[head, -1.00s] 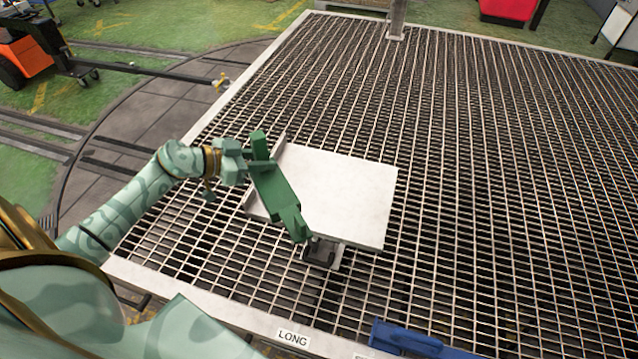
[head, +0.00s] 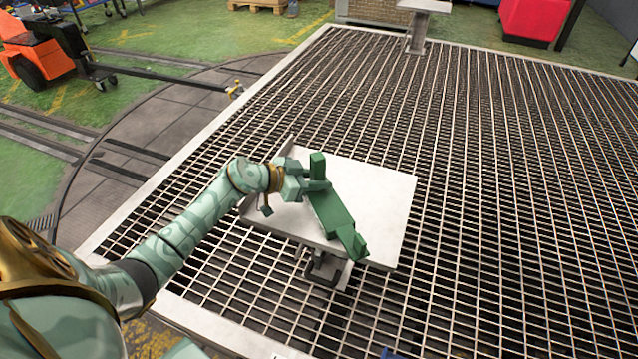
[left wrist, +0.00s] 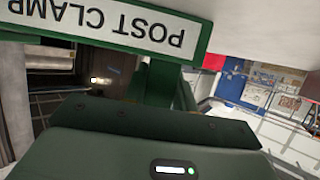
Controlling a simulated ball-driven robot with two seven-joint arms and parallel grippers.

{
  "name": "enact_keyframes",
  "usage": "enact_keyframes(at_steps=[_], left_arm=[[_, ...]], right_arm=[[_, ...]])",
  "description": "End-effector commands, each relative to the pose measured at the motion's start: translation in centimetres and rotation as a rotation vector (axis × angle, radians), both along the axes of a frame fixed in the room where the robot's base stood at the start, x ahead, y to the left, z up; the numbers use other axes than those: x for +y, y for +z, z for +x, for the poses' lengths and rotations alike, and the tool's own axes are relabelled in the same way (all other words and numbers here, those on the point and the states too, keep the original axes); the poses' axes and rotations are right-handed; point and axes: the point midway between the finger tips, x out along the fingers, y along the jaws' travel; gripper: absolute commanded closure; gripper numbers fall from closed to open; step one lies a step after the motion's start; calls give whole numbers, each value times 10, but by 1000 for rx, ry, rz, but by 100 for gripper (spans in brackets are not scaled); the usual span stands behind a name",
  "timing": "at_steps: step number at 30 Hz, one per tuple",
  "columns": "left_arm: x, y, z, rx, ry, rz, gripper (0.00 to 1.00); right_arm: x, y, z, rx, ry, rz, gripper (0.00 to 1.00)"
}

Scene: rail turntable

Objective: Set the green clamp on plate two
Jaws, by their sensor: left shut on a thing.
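The green clamp (head: 333,210) is a long dark green block with an upright piece at one end. My left gripper (head: 306,187) is shut on it near that upright end. The clamp overlaps a pale square plate (head: 378,190) on a short post in the head view; I cannot tell whether it touches the plate or hangs above it. In the left wrist view the clamp (left wrist: 160,88) fills the middle, with an upside-down label reading "POST CLAMP" (left wrist: 110,25). No number shows on the plate. My right gripper is not in view.
The plate stands over a wide metal grating (head: 500,200) with a pale border. Another pale plate on a post (head: 425,6) stands at the far edge. A red box (head: 534,20) and an orange cart (head: 30,48) are farther back. The grating on the right is clear.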

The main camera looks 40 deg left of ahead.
Motion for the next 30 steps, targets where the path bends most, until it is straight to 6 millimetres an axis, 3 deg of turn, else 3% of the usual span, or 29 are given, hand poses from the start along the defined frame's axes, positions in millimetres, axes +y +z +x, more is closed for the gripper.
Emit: enact_keyframes(at_steps=[10, 11, 12, 13, 23, 30], left_arm=[[0, 0, 0, -3, 1, -1, 100], [0, -1, 0, -1, 0, 0, 65], [0, 0, 0, -1, 0, 0, 53], [0, 0, 0, -1, 0, 0, 51], [1, 3, -1, -1, 1, 1, 51], [24, 27, -39, -1, 1, 3, 51]], right_arm=[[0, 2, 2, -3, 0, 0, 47], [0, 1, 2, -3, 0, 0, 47], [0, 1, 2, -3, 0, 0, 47], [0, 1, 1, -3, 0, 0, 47], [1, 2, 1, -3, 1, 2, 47], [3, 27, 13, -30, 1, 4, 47]])
